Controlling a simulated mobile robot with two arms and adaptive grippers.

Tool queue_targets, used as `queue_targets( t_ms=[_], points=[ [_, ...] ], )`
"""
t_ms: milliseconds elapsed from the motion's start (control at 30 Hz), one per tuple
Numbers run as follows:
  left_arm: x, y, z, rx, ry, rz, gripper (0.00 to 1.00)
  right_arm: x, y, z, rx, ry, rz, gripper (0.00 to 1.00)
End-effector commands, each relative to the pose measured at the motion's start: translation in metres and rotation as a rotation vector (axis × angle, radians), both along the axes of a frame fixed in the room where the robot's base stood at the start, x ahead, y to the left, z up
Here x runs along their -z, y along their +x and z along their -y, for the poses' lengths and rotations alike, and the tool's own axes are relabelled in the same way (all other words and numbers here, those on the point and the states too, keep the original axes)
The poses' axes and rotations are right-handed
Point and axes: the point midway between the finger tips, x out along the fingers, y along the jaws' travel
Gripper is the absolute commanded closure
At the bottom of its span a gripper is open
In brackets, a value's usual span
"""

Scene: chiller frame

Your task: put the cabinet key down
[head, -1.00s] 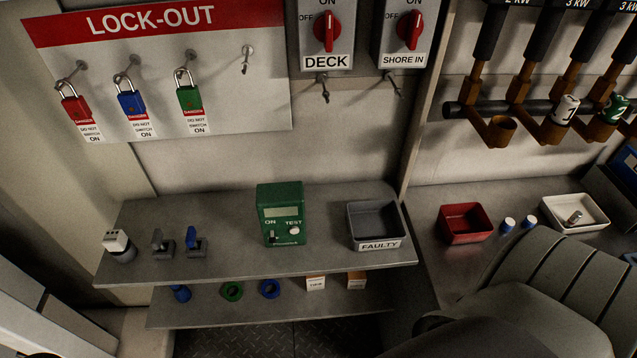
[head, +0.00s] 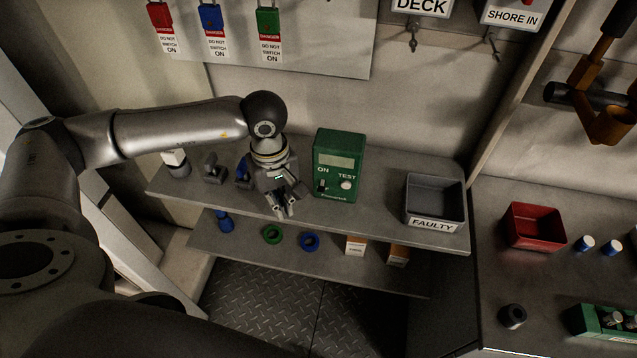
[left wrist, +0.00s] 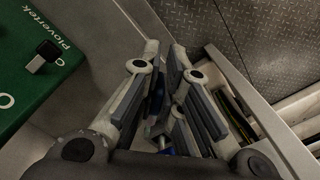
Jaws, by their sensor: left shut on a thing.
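My left gripper (head: 283,208) is over the front edge of the upper grey shelf (head: 385,222), just left of the green tester (head: 339,165), fingers pointing down. It also shows in the left wrist view (left wrist: 168,85), with its fingers close together around something thin. I take this to be the cabinet key, but the fingers hide nearly all of it. My right gripper is in neither view.
A grey FAULTY bin (head: 435,205) stands right of the tester. A grey-handled piece (head: 213,168) and a blue-handled one (head: 243,172) stand behind my arm. The lower shelf (head: 330,262) holds rings and small boxes. Bare shelf lies between tester and bin.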

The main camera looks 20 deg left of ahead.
Motion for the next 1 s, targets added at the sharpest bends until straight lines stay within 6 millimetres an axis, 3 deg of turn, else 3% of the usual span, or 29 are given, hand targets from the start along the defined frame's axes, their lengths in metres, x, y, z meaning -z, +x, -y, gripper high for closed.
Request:
queue_targets(
  t_ms=[33,200,500,700,833,1000],
  points=[
    [0.002,0.01,-0.012,-0.142,-0.004,0.002,1.0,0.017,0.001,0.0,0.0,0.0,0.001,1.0],
    [-0.023,0.03,-0.04,-0.615,-0.028,-0.004,1.0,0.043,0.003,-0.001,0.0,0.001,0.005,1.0],
    [-0.068,0.044,-0.078,-1.32,-0.071,0.005,1.0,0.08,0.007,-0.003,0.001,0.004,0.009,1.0],
    [-0.089,0.043,-0.091,-1.579,-0.083,0.013,1.0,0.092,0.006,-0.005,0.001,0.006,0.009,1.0],
    [-0.093,0.045,-0.091,-1.642,-0.086,0.013,1.0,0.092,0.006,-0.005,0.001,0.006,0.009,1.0],
    [-0.083,0.071,-0.075,-1.651,-0.085,0.009,1.0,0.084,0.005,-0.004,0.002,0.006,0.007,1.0]
  ],
)
